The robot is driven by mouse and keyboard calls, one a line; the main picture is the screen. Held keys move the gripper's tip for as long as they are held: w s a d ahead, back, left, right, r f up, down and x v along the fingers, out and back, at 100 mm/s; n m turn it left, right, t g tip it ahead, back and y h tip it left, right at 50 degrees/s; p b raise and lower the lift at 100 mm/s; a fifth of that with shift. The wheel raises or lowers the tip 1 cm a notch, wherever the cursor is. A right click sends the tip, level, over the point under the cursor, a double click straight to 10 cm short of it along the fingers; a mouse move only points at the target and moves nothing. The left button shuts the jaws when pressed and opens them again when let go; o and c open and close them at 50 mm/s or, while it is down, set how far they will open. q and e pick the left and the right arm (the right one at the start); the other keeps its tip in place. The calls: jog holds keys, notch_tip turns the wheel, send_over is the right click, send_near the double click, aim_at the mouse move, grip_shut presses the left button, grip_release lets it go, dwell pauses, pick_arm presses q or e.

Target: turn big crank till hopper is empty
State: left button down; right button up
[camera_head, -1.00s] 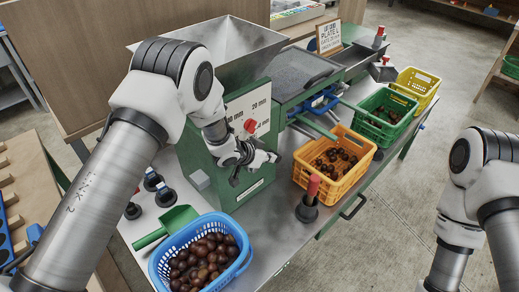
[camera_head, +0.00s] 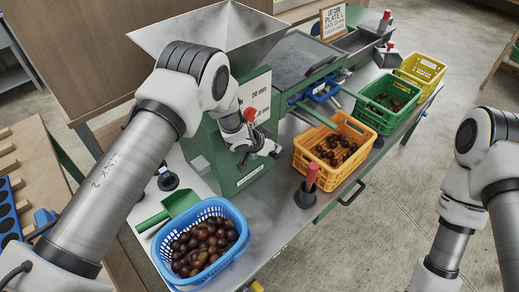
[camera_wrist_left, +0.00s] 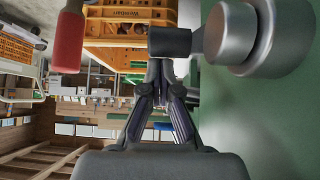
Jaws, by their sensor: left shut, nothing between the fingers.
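The steel hopper (camera_head: 240,28) sits on top of the green machine (camera_head: 212,150); no chestnuts show on its visible inner walls, and my left arm hides part of it. In the left wrist view, a grey metal hub with a dark arm (camera_wrist_left: 250,40), likely the big crank, stands out from the green face. A red grip (camera_wrist_left: 68,42) shows left of it; I cannot tell whether they join. My left gripper (camera_head: 262,153) is in front of the machine's face. Its fingers (camera_wrist_left: 156,72) are shut and empty, close by the dark arm's end. My right gripper is out of view.
A blue basket (camera_head: 243,262) of chestnuts and a green scoop (camera_head: 178,204) are at the front. An orange crate (camera_head: 362,134), a green crate (camera_head: 372,121) and a yellow crate (camera_head: 424,63) line the right. A red-handled black piece (camera_head: 305,194) stands near the table edge.

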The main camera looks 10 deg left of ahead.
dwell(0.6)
pick_arm(q)
jog(key=v, duration=1.2)
jog(key=shift+f, duration=0.15)
